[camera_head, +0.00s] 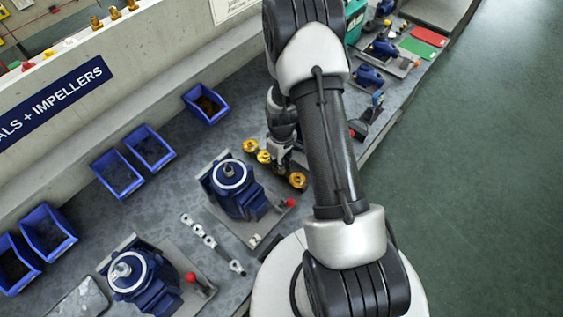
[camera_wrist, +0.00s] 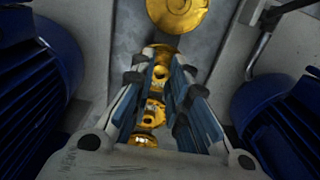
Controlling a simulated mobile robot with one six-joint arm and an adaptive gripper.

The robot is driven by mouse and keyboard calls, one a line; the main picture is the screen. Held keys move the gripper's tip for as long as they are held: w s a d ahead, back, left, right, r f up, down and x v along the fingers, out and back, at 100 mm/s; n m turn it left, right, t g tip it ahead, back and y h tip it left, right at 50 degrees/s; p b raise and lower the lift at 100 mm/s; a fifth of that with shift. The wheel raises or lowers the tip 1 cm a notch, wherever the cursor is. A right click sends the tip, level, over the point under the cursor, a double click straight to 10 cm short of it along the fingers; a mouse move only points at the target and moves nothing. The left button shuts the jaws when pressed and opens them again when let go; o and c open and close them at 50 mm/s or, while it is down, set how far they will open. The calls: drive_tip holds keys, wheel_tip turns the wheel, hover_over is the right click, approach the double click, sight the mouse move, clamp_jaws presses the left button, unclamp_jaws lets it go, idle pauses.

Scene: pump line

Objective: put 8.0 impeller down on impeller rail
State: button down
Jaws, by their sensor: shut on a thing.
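My gripper (camera_head: 281,158) is low over the bench among a row of gold impellers, partly hidden by my arm. In the wrist view its blue-padded fingers (camera_wrist: 160,72) are closed around gold metal (camera_wrist: 159,76), taken as the held impeller; its size mark cannot be read. More gold shows lower between the fingers (camera_wrist: 143,140). A round gold impeller (camera_wrist: 178,12) lies just beyond the fingertips. In the head view two impellers (camera_head: 264,157) sit left of the gripper and another (camera_head: 298,180) sits right of it. The impeller rail cannot be made out clearly beneath them.
Blue pumps (camera_head: 237,190) (camera_head: 145,280) on grey plates stand at the front left, and blue motor bodies flank the fingers in the wrist view (camera_wrist: 275,120). A silver strip with round parts (camera_head: 212,242) lies between the pumps. Blue bins (camera_head: 150,148) line the wall.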

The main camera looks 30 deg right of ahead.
drive_tip(key=c, duration=1.5)
unclamp_jaws()
drive_tip(key=shift+o, duration=0.2)
drive_tip(key=shift+r, duration=0.1)
wheel_tip(320, 180, up, 9)
drive_tip(key=p, duration=0.6)
